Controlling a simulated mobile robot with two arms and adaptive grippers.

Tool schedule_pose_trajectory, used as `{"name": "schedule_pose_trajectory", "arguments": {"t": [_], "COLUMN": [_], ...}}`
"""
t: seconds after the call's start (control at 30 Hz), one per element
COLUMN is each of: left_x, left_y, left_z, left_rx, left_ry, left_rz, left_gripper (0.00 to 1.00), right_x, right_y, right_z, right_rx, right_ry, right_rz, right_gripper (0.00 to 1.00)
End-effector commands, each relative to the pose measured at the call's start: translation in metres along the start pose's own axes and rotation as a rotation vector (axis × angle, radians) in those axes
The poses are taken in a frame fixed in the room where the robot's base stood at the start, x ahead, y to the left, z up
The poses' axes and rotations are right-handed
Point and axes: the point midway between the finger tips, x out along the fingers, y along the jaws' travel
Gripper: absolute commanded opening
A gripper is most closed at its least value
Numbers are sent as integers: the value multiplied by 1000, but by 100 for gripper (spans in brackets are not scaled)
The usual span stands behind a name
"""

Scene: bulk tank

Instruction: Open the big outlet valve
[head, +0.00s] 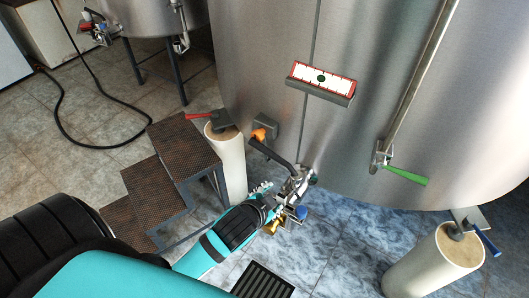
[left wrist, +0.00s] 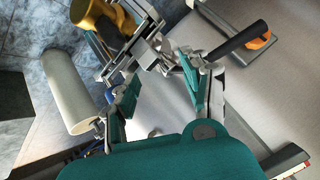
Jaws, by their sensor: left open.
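The big outlet valve (head: 298,182) sits low on the front of the steel tank (head: 370,90). Its black lever (head: 272,152) points up and to the left from the metal body. My teal left gripper (head: 270,196) is right at the valve, on its near left side. In the left wrist view, the fingers of my left gripper (left wrist: 160,82) are spread apart, with the valve body (left wrist: 150,52) beyond them. The black lever (left wrist: 238,41) runs up and right from near the right finger. Contact cannot be told. My right gripper is out of view.
An orange knob (head: 259,134) on a grey box sits just behind the lever. A brass part (head: 272,227) and blue handle (head: 299,213) are below the valve. Brown steps (head: 155,185) stand left. A green-handled valve (head: 405,176) is on the right. A drain grate (head: 262,281) lies in front.

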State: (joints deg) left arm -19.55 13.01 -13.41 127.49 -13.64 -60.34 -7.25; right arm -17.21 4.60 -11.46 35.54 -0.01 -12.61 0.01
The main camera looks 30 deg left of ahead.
Motion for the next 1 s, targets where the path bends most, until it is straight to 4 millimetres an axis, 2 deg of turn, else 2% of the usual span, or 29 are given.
{"name": "schedule_pose_trajectory", "arguments": {"t": [0.03,0.17,0.27,0.3,0.37,0.4,0.47,0.5,0.57,0.6,0.67,0.73,0.77,0.87,0.9,0.97,1.0], "left_x": [3,2,-11,-20,-40,-57,-83,-98,-114,-120,-118,-101,-90,-49,-35,-19,-13], "left_y": [-12,-40,-57,-61,-62,-58,-44,-30,-5,10,29,37,35,-2,-27,-69,-98], "left_z": [-24,-92,-157,-184,-227,-254,-289,-304,-316,-315,-305,-280,-267,-218,-199,-172,-158], "left_rx": [60,249,448,545,720,859,1096,1268,1538,1727,2025,2392,-2457,-2273,-2208,-2124,-2077], "left_ry": [77,298,507,598,753,866,1038,1149,1300,1391,1510,1616,-1586,-1250,-1140,-1004,-930], "left_rz": [-46,-183,-319,-382,-491,-571,-696,-777,-885,-944,-1007,-1022,966,591,447,242,120], "left_gripper": [48,48,48,48,48,48,48,48,48,48,48,48,48,48,48,48,48], "right_x": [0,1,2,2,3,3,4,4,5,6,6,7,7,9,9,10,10], "right_y": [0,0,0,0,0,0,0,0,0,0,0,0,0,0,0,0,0], "right_z": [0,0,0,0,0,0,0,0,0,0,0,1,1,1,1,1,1], "right_rx": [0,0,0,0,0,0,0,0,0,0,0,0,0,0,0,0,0], "right_ry": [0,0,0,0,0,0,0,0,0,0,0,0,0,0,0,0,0], "right_rz": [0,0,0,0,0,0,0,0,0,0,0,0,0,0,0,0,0], "right_gripper": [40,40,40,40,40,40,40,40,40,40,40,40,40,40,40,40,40]}}
